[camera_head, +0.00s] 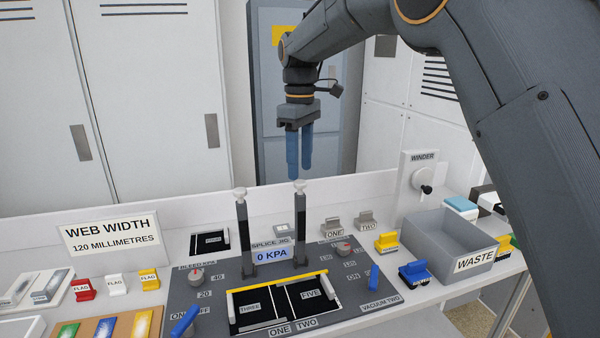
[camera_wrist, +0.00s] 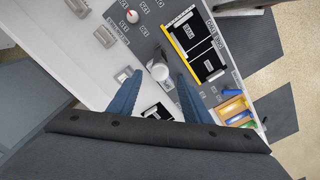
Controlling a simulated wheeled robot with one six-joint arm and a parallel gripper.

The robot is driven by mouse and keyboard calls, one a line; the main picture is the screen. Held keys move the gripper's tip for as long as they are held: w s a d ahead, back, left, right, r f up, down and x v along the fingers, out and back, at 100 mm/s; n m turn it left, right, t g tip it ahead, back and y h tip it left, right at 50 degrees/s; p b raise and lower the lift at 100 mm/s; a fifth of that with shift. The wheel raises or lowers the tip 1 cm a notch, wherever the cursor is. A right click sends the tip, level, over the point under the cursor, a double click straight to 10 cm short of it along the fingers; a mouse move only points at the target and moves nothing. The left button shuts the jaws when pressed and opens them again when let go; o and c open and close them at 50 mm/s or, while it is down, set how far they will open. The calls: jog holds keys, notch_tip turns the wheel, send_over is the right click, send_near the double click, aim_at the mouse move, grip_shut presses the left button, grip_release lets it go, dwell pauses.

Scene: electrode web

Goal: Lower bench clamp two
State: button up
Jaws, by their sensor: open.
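My gripper (camera_head: 299,172), with blue fingers, points down and is open just above the white knob (camera_head: 299,186) of the right upright dark lever (camera_head: 300,230) on the splice jig (camera_head: 210,290). In the wrist view the white knob (camera_wrist: 159,70) shows between the fingertips (camera_wrist: 158,72); contact cannot be told. The left upright lever (camera_head: 243,232) also has a white knob. Both levers stand upright behind the yellow-edged black bed (camera_head: 278,302). Labels ONE and TWO sit at the bed's front edge; no label on the levers themselves is readable.
Small grey blocks marked ONE (camera_head: 333,227) and TWO (camera_head: 366,222) stand right of the levers. Blue handles (camera_head: 374,278) (camera_head: 185,322) flank the bed. A grey WASTE bin (camera_head: 450,240) and winder (camera_head: 418,185) are at right. The display reads 0 KPA. A grey cabinet stands behind.

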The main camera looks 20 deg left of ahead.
aim_at(300, 181)
jog(key=shift+f+p, duration=0.4)
jog(key=shift+f, duration=1.4)
grip_shut()
